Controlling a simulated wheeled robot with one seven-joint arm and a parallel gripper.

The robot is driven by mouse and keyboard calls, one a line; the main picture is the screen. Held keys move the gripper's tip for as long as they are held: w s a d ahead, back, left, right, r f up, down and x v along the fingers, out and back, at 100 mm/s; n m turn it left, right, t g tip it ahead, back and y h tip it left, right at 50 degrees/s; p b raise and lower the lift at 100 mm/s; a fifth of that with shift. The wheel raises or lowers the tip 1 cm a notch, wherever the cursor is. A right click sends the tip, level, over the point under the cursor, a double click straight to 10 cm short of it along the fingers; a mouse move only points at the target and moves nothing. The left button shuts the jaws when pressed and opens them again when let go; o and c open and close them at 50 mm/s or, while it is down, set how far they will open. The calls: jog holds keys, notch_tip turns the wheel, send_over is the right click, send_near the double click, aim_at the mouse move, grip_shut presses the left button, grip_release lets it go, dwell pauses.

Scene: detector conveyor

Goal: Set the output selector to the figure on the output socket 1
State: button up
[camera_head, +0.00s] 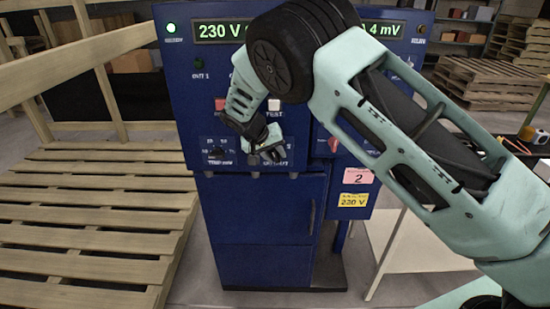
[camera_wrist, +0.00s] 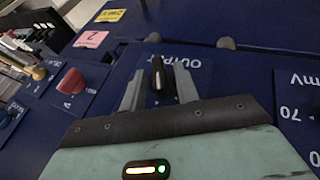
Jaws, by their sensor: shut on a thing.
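The output selector is a small black knob (camera_wrist: 157,72) with a light mark at its tip, on a blue panel printed OUTPUT, which reads upside down in the wrist view. My gripper (camera_wrist: 161,82) has a grey finger on each side of the knob and is shut on it. In the head view my gripper (camera_head: 273,152) is at the lower front panel of the blue cabinet (camera_head: 265,225) and hides the knob. A pink label marked 2 (camera_head: 358,179) and a yellow label marked 230 V (camera_head: 355,200) are on the cabinet's right. I cannot make out output socket 1.
The cabinet's left display (camera_head: 222,31) reads 230 V; the right display (camera_head: 380,30) ends in 4 mV, partly behind my arm. A red knob (camera_wrist: 71,82) is beside my gripper. A wooden pallet (camera_head: 90,215) lies left. A light table (camera_head: 425,245) stands right.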

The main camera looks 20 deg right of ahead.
jog(key=h+b, duration=0.2)
jog(key=h, duration=0.1)
jog(key=n+g+h+b, duration=0.1)
jog(key=shift+w+a+f+h, duration=0.1)
jog(key=shift+a+f+h, duration=0.15)
jog(key=shift+f+h, duration=0.1)
jog(key=shift+n+h+b, duration=0.3)
jog(key=shift+h+b, duration=0.3)
jog(key=shift+h, duration=0.15)
jog(key=shift+r, duration=0.1)
jog(key=o, duration=0.6)
jog(key=b+v, duration=0.3)
jog(key=v, duration=0.9)
jog(key=shift+a, duration=0.15)
